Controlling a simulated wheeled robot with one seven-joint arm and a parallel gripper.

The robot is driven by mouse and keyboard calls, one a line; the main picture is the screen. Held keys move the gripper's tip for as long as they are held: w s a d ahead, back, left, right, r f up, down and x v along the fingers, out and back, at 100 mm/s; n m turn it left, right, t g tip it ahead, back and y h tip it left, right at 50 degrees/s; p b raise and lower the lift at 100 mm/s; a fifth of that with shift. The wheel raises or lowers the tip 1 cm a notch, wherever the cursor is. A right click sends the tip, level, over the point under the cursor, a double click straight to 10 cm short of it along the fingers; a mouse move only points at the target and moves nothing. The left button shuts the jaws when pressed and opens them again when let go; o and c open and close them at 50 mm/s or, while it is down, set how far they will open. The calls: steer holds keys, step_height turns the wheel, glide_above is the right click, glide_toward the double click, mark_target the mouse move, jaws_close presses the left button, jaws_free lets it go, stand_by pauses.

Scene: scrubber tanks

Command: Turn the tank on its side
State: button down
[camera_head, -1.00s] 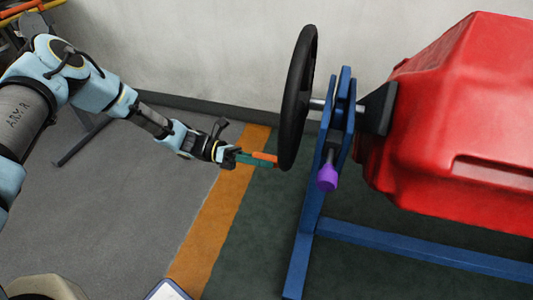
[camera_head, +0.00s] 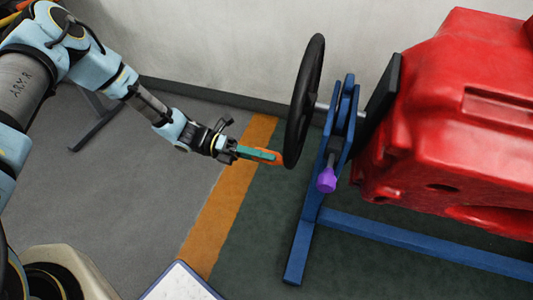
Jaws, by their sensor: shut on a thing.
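The red tank (camera_head: 455,120) hangs at the right, carried on a blue stand, and its right part is cut off by the picture edge. It is rolled so that a face with a dark round hole shows low on its front. A black handwheel (camera_head: 304,95), seen nearly edge-on, sits on a shaft at the tank's left end. My gripper (camera_head: 272,157), with green and orange fingers, is shut on the lower left rim of the wheel. The exact contact is partly hidden by the fingers.
The blue stand (camera_head: 299,255) has feet and a long bar on the dark green floor. A purple knob (camera_head: 326,180) is on its upright, below the shaft. A white-topped, blue-edged thing (camera_head: 180,284) is at the bottom. An orange stripe (camera_head: 212,222) crosses the floor. The wall is close behind.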

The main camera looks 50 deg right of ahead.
steer(key=shift+s+a+r+n+p, duration=0.1)
steer(key=shift+a+r+n+p, duration=0.1)
steer(key=shift+r+n+p, duration=0.45)
steer(key=shift+a+r+n+p, duration=0.2)
steer(key=shift+r+n+p, duration=0.15)
steer(key=shift+r, duration=0.45)
steer(key=shift+s+a+r+n+p, duration=0.1)
steer(key=shift+a+r+n+p, duration=0.1)
steer(key=shift+r+n+p, duration=0.35)
steer(key=shift+r+p, duration=0.65)
steer(key=shift+r, duration=0.55)
steer(key=shift+c, duration=2.3)
jaws_free()
steer(key=b+v, duration=0.2)
steer(key=v, duration=0.8)
steer(key=shift+w+a, duration=0.15)
steer(key=shift+w, duration=0.25)
steer(key=shift+r, duration=0.1)
